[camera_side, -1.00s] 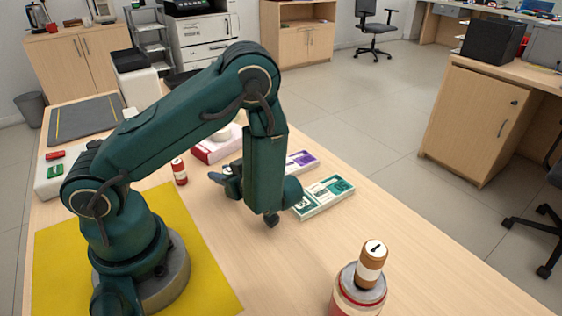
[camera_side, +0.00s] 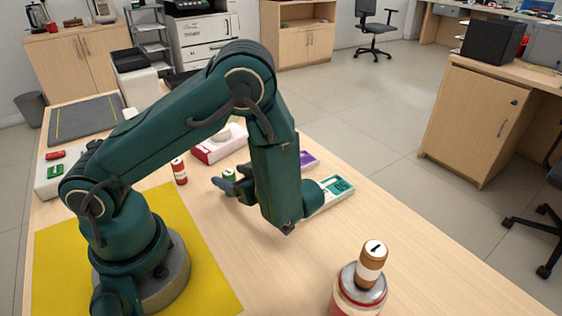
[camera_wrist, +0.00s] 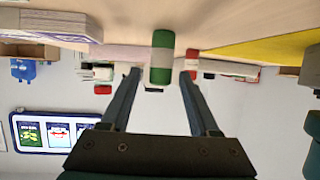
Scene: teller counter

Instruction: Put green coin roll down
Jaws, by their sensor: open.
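The green coin roll (camera_side: 229,180), with a pale band, stands upright on the wooden counter and is partly hidden by my gripper. In the wrist view the green roll (camera_wrist: 161,57) appears between and just beyond my fingertips, with a visible gap on each side. My gripper (camera_wrist: 160,75) is open, with neither finger seen touching the roll. In the side view my gripper (camera_side: 229,182) is low over the counter, its dark fingers around or beside the roll.
A red coin roll (camera_side: 180,172) stands to the left, near the yellow mat (camera_side: 60,245). A pink-red box (camera_side: 219,149) lies behind. Banknote stacks (camera_side: 338,191) lie to the right. A brown roll (camera_side: 371,264) stands on a jar (camera_side: 357,296) in front. The counter's front middle is clear.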

